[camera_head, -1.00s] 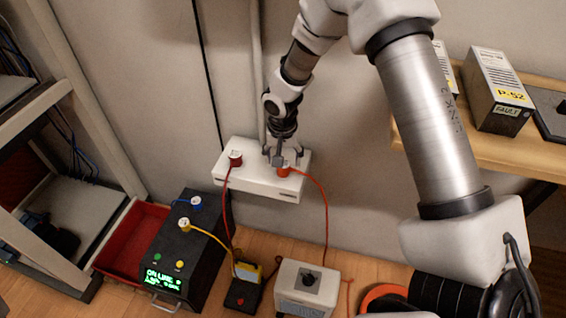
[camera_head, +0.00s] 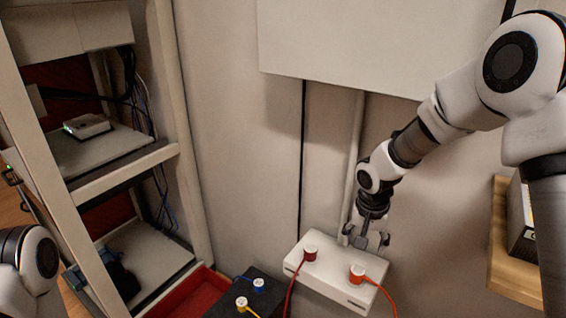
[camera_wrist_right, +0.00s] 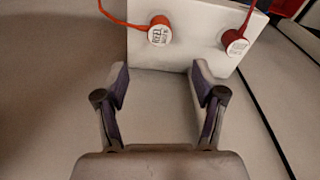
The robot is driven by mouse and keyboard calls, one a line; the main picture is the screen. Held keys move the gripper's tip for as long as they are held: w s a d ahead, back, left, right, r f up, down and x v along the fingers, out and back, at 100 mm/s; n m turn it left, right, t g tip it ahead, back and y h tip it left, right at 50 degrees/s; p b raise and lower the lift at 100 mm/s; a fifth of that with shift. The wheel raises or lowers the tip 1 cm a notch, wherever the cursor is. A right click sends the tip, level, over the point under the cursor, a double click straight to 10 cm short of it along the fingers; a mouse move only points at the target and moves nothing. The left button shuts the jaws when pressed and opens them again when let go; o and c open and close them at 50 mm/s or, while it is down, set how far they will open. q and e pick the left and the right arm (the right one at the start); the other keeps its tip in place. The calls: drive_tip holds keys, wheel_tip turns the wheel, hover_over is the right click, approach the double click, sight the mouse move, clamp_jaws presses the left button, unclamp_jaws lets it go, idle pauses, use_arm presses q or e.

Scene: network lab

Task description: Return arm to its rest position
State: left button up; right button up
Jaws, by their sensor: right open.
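My right gripper (camera_head: 366,238) is open and empty just behind and above the white box on the wall (camera_head: 325,284). In the right wrist view the spread fingers (camera_wrist_right: 160,84) have nothing between them. The orange plug (camera_head: 357,274) and the dark red plug (camera_head: 310,253) sit in the box, each with its cable. The orange plug (camera_wrist_right: 159,31) stands beyond the fingertips, apart from them.
A rack (camera_head: 166,152) with a small device (camera_head: 88,126) and cables stands at left. A red bin (camera_head: 188,297) and a black unit (camera_head: 262,286) with blue and yellow plugs lie below. A wooden shelf (camera_head: 516,277) is at right. A white panel (camera_head: 340,45) hangs above.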

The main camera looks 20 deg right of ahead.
drive_tip(key=s+a+f+g, duration=0.2)
drive_tip(key=s+f+g, duration=0.1)
drive_tip(key=s+f, duration=0.55)
drive_tip(key=s+a+f+g, duration=0.2)
drive_tip(key=s+f, duration=0.5)
drive_tip(key=f, duration=0.3)
drive_tip(key=s+a+f+n+y, duration=0.15)
drive_tip(key=s+f, duration=0.25)
drive_tip(key=s, duration=0.4)
drive_tip(key=s+a+f+n, duration=0.2)
drive_tip(key=s+a+f, duration=0.15)
drive_tip(key=s, duration=0.45)
drive_tip(key=w+d+r+n+t+p, duration=0.1)
drive_tip(key=w+d+n+t, duration=0.1)
drive_tip(key=w+n+t, duration=0.2)
wheel_tip(320, 180, up, 14)
drive_tip(key=p, duration=1.4)
drive_tip(key=shift+w+a+r+h, duration=0.15)
drive_tip(key=shift+w+a+h, duration=0.1)
drive_tip(key=shift+h, duration=0.1)
